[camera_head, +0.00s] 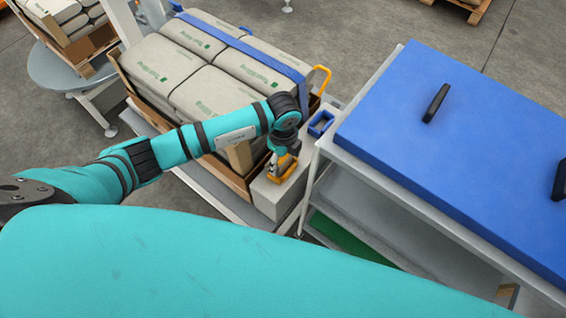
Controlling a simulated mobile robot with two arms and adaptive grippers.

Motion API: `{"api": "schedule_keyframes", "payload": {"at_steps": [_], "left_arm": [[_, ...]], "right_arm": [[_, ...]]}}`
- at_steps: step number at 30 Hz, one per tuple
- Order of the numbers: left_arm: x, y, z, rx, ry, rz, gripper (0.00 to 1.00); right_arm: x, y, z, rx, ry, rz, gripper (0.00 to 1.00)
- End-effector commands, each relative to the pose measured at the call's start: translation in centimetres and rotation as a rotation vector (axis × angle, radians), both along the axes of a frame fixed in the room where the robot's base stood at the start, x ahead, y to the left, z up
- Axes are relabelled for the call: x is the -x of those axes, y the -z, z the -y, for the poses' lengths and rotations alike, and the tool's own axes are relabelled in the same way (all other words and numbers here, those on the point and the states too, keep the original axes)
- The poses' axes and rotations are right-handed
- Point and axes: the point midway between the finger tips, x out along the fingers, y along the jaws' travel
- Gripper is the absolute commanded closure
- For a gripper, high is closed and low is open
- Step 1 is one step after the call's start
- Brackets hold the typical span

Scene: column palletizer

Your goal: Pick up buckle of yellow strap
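My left gripper (281,160) points down over the top of a grey block (267,196) at the front corner of the bag pallet. A small yellow piece (287,177) lies at its fingertips; it may be the buckle of the yellow strap, but it is partly covered by the gripper. I cannot tell whether the fingers are closed on it. A yellow loop (325,76) stands up at the far right corner of the load. I see no long yellow strap. My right gripper is not in view.
Stacked grey bags (215,95) sit on the pallet with a blue strap (262,57) over them. A cart with a blue top (400,110) and black handles stands close on the right. A small blue bin (321,123) is between them. A round grey table (62,75) is far left.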

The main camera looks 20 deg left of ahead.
Motion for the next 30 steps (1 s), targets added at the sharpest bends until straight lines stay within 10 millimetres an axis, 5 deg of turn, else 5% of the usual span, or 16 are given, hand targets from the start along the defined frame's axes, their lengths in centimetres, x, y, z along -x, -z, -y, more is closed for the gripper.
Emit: {"api": "schedule_keyframes", "payload": {"at_steps": [10, 20, 30], "left_arm": [[0.0, -0.1, 0.0, 0.000, 0.000, 0.001, 0.79], [-0.1, -1.1, 0.0, 0.001, 0.001, 0.004, 0.79], [-0.1, -7.6, 0.0, 0.001, 0.002, 0.004, 0.79]], "right_arm": [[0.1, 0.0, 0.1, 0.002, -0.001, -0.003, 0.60], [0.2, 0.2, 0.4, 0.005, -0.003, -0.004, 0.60], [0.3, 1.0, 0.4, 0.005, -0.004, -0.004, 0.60]]}}
